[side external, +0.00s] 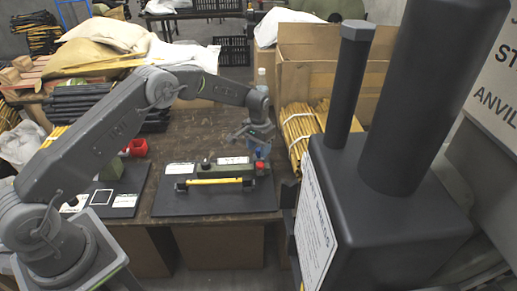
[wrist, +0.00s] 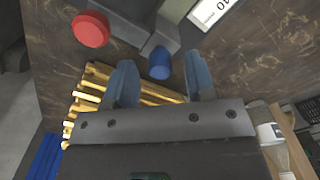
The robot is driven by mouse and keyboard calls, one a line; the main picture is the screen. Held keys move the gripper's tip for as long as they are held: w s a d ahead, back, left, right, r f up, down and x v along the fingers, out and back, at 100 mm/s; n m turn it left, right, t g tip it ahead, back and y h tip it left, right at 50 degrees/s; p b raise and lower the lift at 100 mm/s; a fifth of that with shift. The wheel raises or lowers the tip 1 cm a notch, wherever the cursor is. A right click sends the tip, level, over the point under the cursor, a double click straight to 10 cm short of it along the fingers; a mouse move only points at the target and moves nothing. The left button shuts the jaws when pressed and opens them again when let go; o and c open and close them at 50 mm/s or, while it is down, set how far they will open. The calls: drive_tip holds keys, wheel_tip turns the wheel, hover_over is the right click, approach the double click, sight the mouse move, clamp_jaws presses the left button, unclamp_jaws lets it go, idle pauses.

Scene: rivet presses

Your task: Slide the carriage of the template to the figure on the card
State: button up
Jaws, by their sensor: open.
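The template, a long dark grey body (side external: 228,170) with a yellow bar along its front, lies on a black board (side external: 215,203). A blue knob (side external: 259,153) and a red knob (side external: 260,164) show near its right end. In the wrist view the blue knob (wrist: 160,62) and red knob (wrist: 91,29) stand near the grey body (wrist: 150,32). I cannot tell which part is the carriage. A white card (wrist: 212,12), partly cut off, seems to read 40. My gripper (wrist: 161,72) is open above the right end; the blue knob shows between its fingers, apparently untouched.
A large dark press (side external: 385,200) stands close on the right. Bundled yellow sticks (side external: 300,130) lie behind it, beside a cardboard box (side external: 330,75). A red bin (side external: 138,147) and another dark board (side external: 108,197) are at the left. The wooden table behind the template is mostly clear.

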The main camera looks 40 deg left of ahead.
drive_tip(key=shift+f, duration=0.35)
drive_tip(key=shift+c, duration=0.3)
clamp_jaws()
